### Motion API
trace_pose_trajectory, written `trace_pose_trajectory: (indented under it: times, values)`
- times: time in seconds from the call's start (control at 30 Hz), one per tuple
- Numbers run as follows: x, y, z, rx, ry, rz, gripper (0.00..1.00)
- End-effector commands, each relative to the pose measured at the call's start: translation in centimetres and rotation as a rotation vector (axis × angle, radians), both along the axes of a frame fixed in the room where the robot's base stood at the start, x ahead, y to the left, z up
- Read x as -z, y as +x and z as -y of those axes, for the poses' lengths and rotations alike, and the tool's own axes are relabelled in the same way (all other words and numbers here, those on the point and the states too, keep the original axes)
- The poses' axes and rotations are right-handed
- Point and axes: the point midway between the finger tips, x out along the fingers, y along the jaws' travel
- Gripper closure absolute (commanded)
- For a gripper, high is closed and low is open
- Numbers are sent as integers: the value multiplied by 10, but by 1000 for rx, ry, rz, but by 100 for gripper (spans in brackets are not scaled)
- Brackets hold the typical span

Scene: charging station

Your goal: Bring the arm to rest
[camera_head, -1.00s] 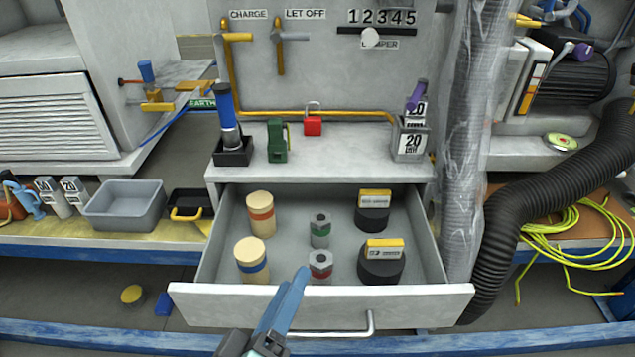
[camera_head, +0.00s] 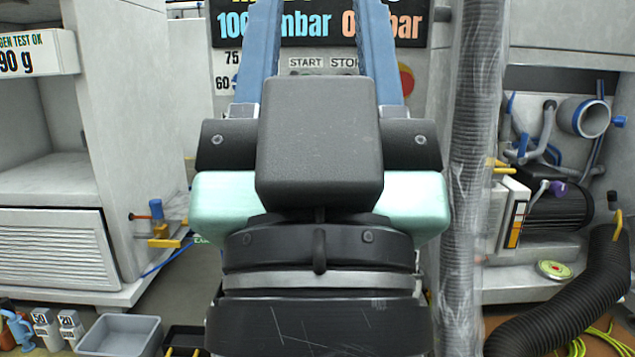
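My gripper (camera_head: 318,30) fills the middle of the head view, close to the camera and pointing up. Its two blue fingers stand wide apart, with nothing visible between them. The fingertips run out of the top of the picture. The black and pale green gripper body and wrist hide the middle of the station, including the place of the drawer and the counter.
Behind the fingers is a panel with a display (camera_head: 330,28), START and STOP labels and a red button (camera_head: 406,80). A grey bin (camera_head: 120,335) stands lower left. A wrapped vertical pipe (camera_head: 470,150) and a black ribbed hose (camera_head: 570,300) are on the right.

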Motion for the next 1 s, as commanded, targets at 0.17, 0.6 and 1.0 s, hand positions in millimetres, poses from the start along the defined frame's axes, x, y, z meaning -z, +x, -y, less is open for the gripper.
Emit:
trace_pose_trajectory:
  times: [0.17, 0.6, 1.0]
  values:
    - [-70, 0, 0, -1, -1, -2, 53]
    - [-202, 1, -1, -1, -1, -4, 53]
    - [-271, 1, -1, -1, -1, -4, 53]
